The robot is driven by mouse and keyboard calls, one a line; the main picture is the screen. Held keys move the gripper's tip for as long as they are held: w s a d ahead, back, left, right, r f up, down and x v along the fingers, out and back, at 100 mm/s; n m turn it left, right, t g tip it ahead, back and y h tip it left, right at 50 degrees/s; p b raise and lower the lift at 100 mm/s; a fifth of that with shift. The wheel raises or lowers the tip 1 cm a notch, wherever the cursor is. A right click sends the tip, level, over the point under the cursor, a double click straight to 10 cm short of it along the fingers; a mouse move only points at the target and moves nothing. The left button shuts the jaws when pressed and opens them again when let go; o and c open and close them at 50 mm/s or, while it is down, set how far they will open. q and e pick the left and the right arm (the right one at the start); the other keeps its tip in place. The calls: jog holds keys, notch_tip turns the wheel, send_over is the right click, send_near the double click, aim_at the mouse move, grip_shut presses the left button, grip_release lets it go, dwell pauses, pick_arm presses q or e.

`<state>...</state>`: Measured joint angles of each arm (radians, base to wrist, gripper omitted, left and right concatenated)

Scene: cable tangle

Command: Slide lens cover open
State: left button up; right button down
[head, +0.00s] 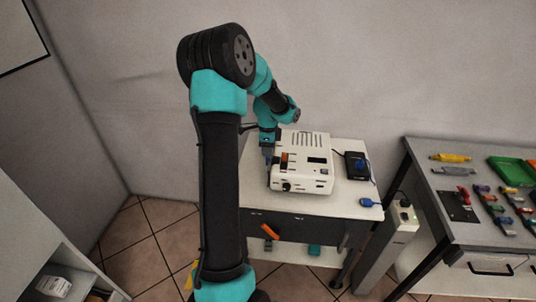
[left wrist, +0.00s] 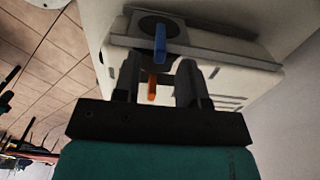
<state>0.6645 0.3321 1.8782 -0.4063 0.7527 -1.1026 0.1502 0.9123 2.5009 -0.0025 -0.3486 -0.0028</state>
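A white projector (head: 304,169) sits on a small table, with an orange tab (head: 284,160) at its left and a dark lens (head: 287,186) at its front corner. My left gripper (head: 269,155) is at the projector's left side, pointing down. In the left wrist view the two fingers of my left gripper (left wrist: 158,72) are apart. An orange tab (left wrist: 152,86) shows in the gap between them, and I cannot tell if they touch it. Beyond the fingertips a blue tab (left wrist: 159,42) stands before a round recess in the casing. My right gripper is not in view.
A black box (head: 357,166) with a cable and a blue plug (head: 368,202) lie on the small table (head: 334,205) right of the projector. A workbench (head: 440,212) with tools and a green tray (head: 513,170) stands further right. A wall is close behind.

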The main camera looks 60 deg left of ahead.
aim_at(268, 165)
pick_arm(q)
jog(key=shift+f, duration=1.5)
grip_shut()
